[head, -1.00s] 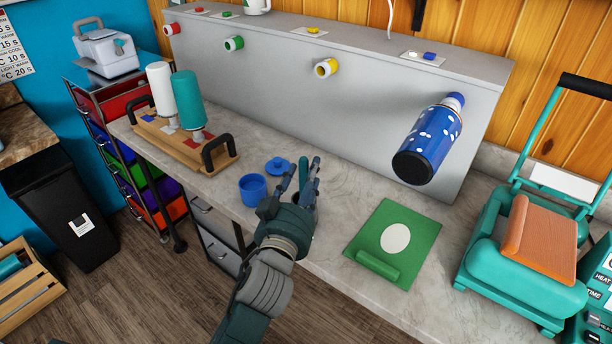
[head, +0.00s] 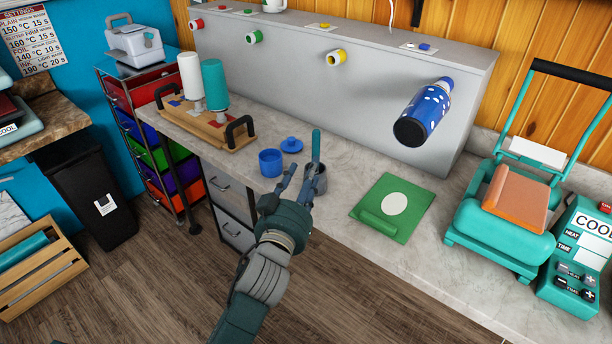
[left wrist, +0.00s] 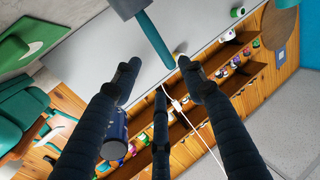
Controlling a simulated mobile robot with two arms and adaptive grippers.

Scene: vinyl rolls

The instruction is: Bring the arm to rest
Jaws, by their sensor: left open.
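My left gripper (head: 298,172) is open and empty in the head view, at the front edge of the counter (head: 335,218). Its dark fingers point up and away. Right behind them stands a grey cup (head: 320,184) with a teal stick (head: 316,146) upright in it, partly hidden by the fingers. In the left wrist view the spread fingers of the left gripper (left wrist: 160,80) have nothing between them. The teal stick (left wrist: 158,42) shows there beyond the fingers. My right gripper is in neither view.
A blue cup (head: 270,162) and its lid (head: 292,145) lie left of the gripper. A green mat (head: 415,192) lies right. A teal heat press (head: 480,225) stands far right. Floor (head: 170,270) before the counter is open.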

